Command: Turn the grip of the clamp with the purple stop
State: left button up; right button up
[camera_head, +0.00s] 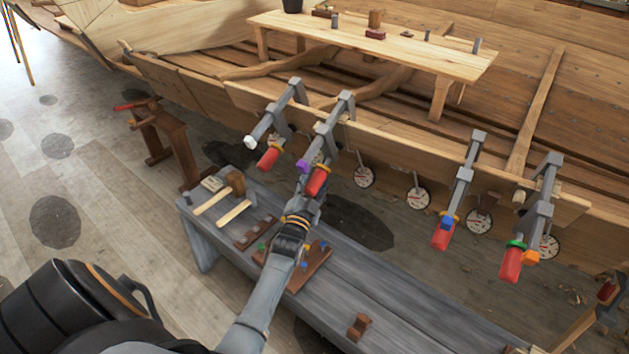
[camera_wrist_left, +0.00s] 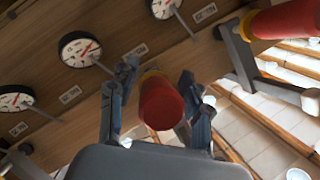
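The clamp with the purple stop (camera_head: 302,166) hangs on the hull plank, second from the left. Its grey bar (camera_head: 335,122) runs up over the plank edge. Its red grip (camera_head: 317,180) points down towards my left gripper (camera_head: 308,203). In the left wrist view the red grip (camera_wrist_left: 162,104), with a yellow collar behind it, sits between the two fingers of my left gripper (camera_wrist_left: 158,85). Gaps show on both sides, so the fingers are open around it. The purple stop cannot be made out in the wrist view. My right gripper is not in view.
A neighbouring clamp with a white stop (camera_head: 249,142) hangs close on the left. Clamps with blue (camera_head: 446,220) and green (camera_head: 515,244) stops hang farther right. Round dials (camera_head: 364,177) line the plank. Below stands a grey bench (camera_head: 400,300) with mallets (camera_head: 235,184).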

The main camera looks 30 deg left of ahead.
pick_arm(q)
jog(key=shift+s, duration=0.1)
jog(key=v, duration=1.2)
dwell(1.0)
